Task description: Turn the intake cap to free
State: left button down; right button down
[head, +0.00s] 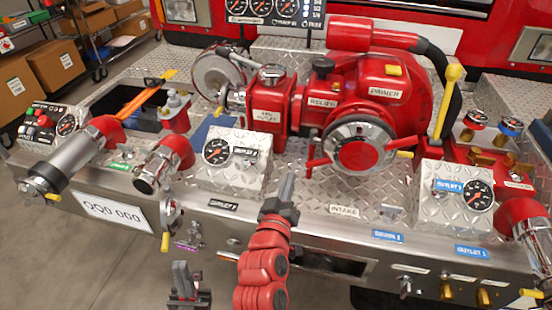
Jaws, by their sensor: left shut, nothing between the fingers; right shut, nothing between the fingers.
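The intake cap (365,155) is a red disc in a silver ring on the front of the red pump, above a label reading INTAKE. It has red handles, one at its lower left and one at its upper right, and a yellow-tipped one at its right. My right gripper (287,185) is shut and empty, pointing up, left of the cap and apart from it. My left gripper (181,272) is shut and empty, low in the picture, in front of the bumper's edge. Nothing covers the cap's face.
A right gauge box (455,210) stands right of the cap. A yellow-topped lever (447,100) rises behind it. Red-and-silver outlets (163,165) stick out at the left.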

jog(key=w+d+f+p, duration=0.2)
jog(key=w+d+f, duration=0.2)
jog(key=w, duration=0.5)
jog(key=shift+w+d, duration=0.25)
jog(key=shift+d, duration=0.35)
jog(key=shift+f, duration=0.1)
